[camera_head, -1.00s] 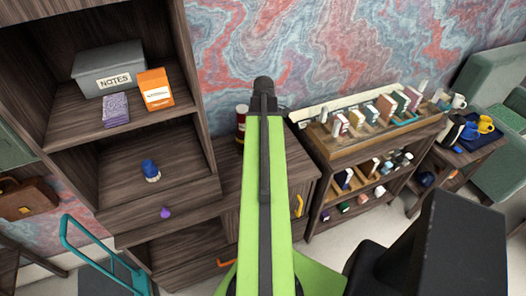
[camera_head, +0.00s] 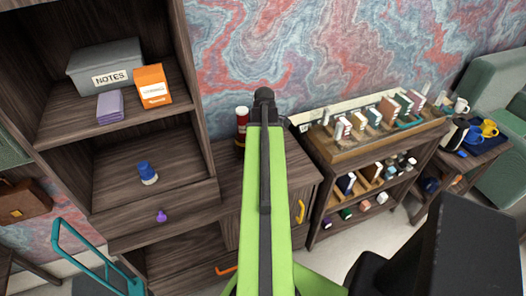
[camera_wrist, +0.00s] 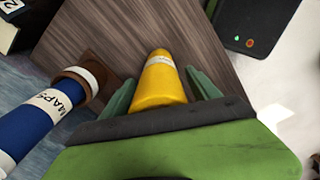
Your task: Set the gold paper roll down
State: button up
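The gold paper roll (camera_wrist: 158,82) shows in the wrist view as a yellow, tapering cylinder with a pale band near its far end. It lies between the two green fingers of my gripper (camera_wrist: 161,80), in line with them, and its far end reaches past the fingertips. The fingers look closed on its sides, though contact is hard to see. Its near end is hidden by my gripper body. A dark wood surface (camera_wrist: 115,30) lies behind it; the distance is unclear. My gripper and the roll are not visible in the head view.

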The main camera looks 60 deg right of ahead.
notch_tip(320, 180, up, 13)
jog(key=p, duration=1.2)
jog(key=shift+f+p, duration=0.2)
jog(key=shift+p, duration=0.1)
jog(key=shift+f, duration=0.15)
